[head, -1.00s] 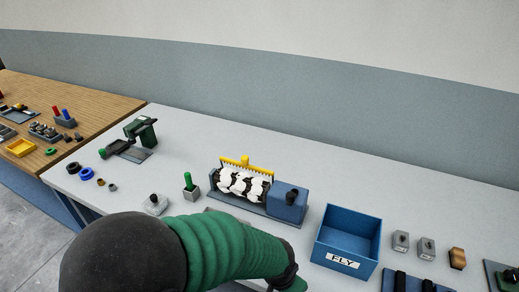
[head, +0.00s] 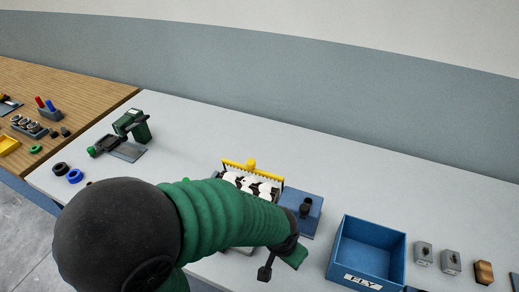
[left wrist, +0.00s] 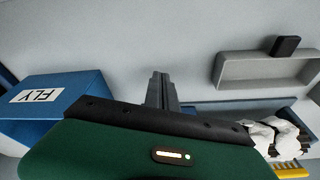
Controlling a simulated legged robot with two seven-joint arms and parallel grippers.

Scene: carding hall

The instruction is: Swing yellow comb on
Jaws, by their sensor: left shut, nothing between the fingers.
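The yellow comb (head: 251,166) is a toothed bar with a round knob on top, behind a roller (head: 257,186) of white fluff on black. It also shows at the lower right of the left wrist view (left wrist: 290,171). The roller sits in a blue machine (head: 304,204) with a black knob on its right. My left arm hides the machine's front left. My left gripper (head: 265,273) is shut and empty, in front of the machine and apart from the comb. Its fingers (left wrist: 160,92) point over bare table in the left wrist view. My right gripper is not in view.
A blue FLY bin (head: 366,250) stands right of the machine, with grey weights (head: 437,257) beyond. A shallow grey tray (left wrist: 232,70) is near the fingers. A green device (head: 130,125) stands at left. The table behind the machine is clear.

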